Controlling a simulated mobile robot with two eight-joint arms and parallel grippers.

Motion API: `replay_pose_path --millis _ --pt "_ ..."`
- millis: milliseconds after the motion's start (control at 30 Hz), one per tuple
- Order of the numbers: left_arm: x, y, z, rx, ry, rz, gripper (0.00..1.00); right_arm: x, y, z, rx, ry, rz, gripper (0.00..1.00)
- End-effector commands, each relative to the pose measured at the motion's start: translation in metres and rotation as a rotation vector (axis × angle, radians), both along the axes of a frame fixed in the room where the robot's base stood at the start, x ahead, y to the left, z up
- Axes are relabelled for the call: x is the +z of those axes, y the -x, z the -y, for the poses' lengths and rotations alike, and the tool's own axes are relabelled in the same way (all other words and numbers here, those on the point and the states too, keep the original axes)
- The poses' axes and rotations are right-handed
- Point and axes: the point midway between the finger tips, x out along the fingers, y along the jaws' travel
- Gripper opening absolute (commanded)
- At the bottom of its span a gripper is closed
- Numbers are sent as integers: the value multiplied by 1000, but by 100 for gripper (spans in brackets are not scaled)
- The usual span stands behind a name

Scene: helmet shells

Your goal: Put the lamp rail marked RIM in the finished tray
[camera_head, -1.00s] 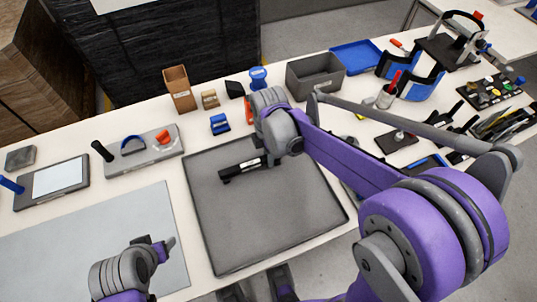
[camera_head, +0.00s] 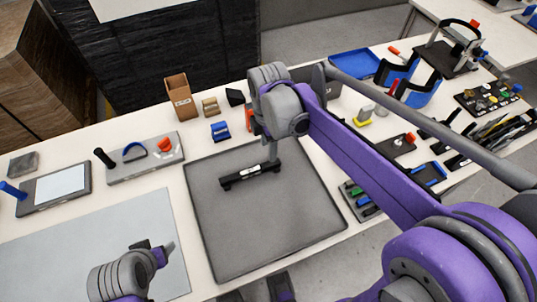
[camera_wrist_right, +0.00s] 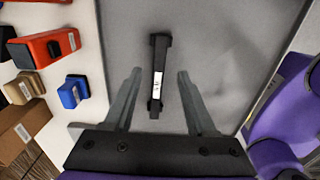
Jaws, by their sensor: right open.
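A black lamp rail (camera_head: 250,175) with raised ends and a white label lies on the dark grey mat (camera_head: 270,225). The label is too small to read. My right gripper (camera_head: 271,158) points down at the rail. In the right wrist view the rail (camera_wrist_right: 157,80) shows lengthwise between the two spread fingers of the right gripper (camera_wrist_right: 157,75), with a gap on each side. A flat blue tray (camera_head: 352,65) is at the table's back; I cannot read any mark on it. My left gripper (camera_head: 157,248) is low at the left, over the light grey sheet.
A grey bin (camera_head: 318,88) is partly hidden behind my right arm. A cardboard box (camera_head: 180,97), small blue (camera_head: 220,130) and tan blocks stand behind the mat. An orange block (camera_wrist_right: 45,45) is left of the mat in the right wrist view. The mat's front is clear.

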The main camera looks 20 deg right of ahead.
Motion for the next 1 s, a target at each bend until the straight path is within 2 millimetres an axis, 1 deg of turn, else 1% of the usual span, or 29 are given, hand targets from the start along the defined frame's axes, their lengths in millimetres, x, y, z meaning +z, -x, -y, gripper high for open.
replay_pose_path --millis 33,100,200,267,367,467,567,600,700,800,900,1000 --pt "2 0 0 0 0 1 62 10 0 0 0 0 0 57" --pt "3 -1 0 0 0 1 62 20 0 0 0 0 0 57" --pt "3 -1 0 0 0 1 62 28 0 0 0 0 0 57" --pt "4 -1 0 0 0 1 62 31 2 0 -13 0 4 57" --pt "4 -1 0 0 0 1 62 31 13 2 -112 -3 32 57" --pt "3 -1 0 0 0 1 62 25 37 5 -328 -19 93 57" --pt "3 -1 0 0 0 1 62 12 68 9 -625 -60 171 57" --pt "3 -1 0 0 0 1 62 6 80 10 -748 -85 203 57" --pt "3 -1 0 0 0 1 62 -11 108 12 -1038 -160 269 57" --pt "3 -1 0 0 0 1 62 -28 131 14 -1277 -241 314 57" --pt "3 -1 0 0 0 1 62 -40 145 16 -1445 -308 339 57" --pt "3 -1 0 0 0 1 62 -48 152 16 -1538 -348 349 57"
